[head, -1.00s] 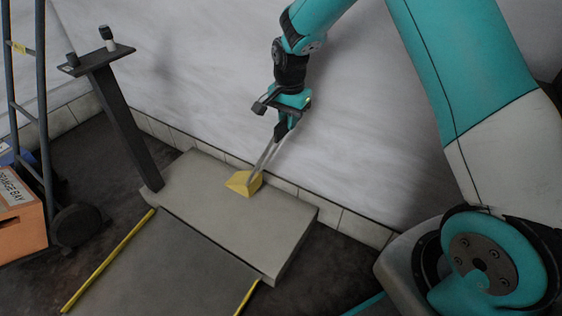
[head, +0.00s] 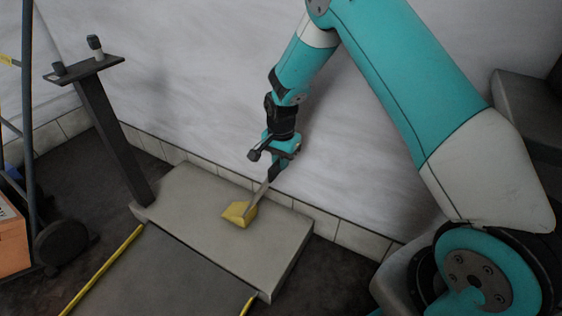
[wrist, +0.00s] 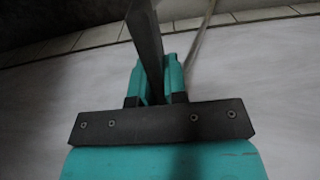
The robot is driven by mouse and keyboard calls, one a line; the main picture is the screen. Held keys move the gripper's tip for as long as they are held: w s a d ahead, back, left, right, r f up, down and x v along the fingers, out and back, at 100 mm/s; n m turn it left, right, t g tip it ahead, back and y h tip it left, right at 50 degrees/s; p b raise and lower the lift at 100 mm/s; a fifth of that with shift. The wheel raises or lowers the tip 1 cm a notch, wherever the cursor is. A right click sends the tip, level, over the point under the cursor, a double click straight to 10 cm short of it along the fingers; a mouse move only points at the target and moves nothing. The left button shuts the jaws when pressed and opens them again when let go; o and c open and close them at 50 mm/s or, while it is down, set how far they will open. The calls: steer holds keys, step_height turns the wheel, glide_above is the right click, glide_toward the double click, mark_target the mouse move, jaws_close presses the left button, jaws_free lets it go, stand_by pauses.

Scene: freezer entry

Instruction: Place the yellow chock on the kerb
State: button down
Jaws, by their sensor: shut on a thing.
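A low pale tiled kerb (head: 358,240) runs along the foot of the white wall, behind the slab and apart from the chock. In the wrist view the gripper fingers (wrist: 165,45) point away toward the tiles, and the chock is not visible there.
The grey slab (head: 190,200) has a ramp (head: 165,275) with yellow edge strips in front. A dark post (head: 112,140) with a small top plate stands at the slab's left end. An orange box (head: 12,238) and a dark wheel (head: 60,247) are at the left.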

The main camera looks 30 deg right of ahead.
steer(key=c, duration=1.6)
jaws_free()
steer(key=shift+f, duration=0.15)
steer(key=o, duration=0.4)
steer(key=shift+o, duration=0.2)
